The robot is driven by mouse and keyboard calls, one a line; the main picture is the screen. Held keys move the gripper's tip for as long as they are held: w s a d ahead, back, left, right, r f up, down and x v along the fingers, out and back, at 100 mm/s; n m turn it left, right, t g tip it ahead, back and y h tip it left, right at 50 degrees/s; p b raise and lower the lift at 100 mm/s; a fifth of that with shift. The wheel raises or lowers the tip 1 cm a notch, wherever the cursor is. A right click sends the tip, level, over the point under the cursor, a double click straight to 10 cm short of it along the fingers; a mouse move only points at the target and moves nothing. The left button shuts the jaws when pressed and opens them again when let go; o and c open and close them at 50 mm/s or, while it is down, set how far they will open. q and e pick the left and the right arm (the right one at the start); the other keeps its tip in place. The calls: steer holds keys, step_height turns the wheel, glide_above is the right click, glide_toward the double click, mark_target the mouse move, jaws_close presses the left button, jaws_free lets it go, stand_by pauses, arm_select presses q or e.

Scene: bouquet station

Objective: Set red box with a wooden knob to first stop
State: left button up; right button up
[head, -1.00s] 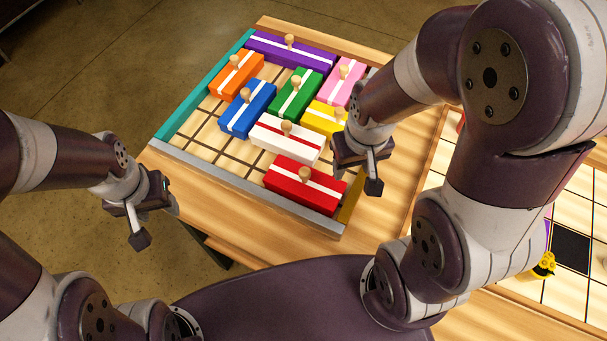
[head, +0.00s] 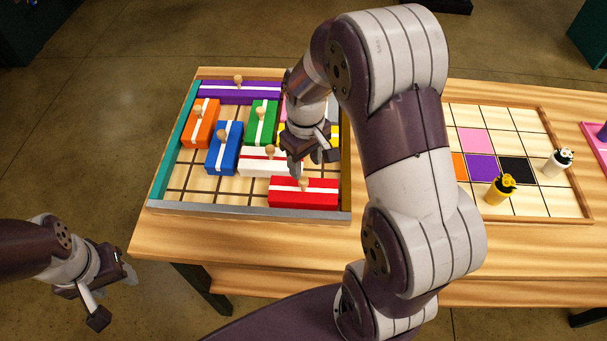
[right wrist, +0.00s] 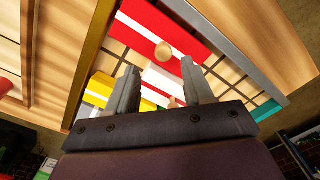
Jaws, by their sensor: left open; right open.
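The red box (head: 318,194) with a white stripe and a wooden knob (head: 303,184) lies in the front right part of the sliding-block tray (head: 240,211), close to its grey front wall. My right gripper (head: 312,160) is open and empty above the tray, just behind the red box. In the right wrist view the red box (right wrist: 135,22) and its knob (right wrist: 163,48) show just beyond the open fingertips (right wrist: 160,66), with the knob roughly between them and not gripped. My left gripper (head: 113,297) is open and empty, off the table at the lower left.
The white box (head: 262,169) is just behind the red one; blue (head: 222,160), orange (head: 200,130), green (head: 259,135) and purple (head: 215,90) boxes stand further left and back. Empty cells (head: 225,184) lie left of the red box. A grid board (head: 525,202) with bottles is at right.

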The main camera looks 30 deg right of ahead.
mark_target(303, 180)
steer(key=f, duration=0.2)
steer(key=a+f, duration=0.1)
steer(key=f, duration=0.1)
steer(key=shift+f, duration=0.3)
steer(key=shift+d+f, duration=0.35)
steer(key=shift+f, duration=0.05)
arm_select(q)
steer(key=shift+a+r, duration=0.15)
steer(key=shift+a, duration=0.1)
arm_select(e)
steer(key=shift+a, duration=0.15)
steer(key=c, duration=0.4)
jaws_close()
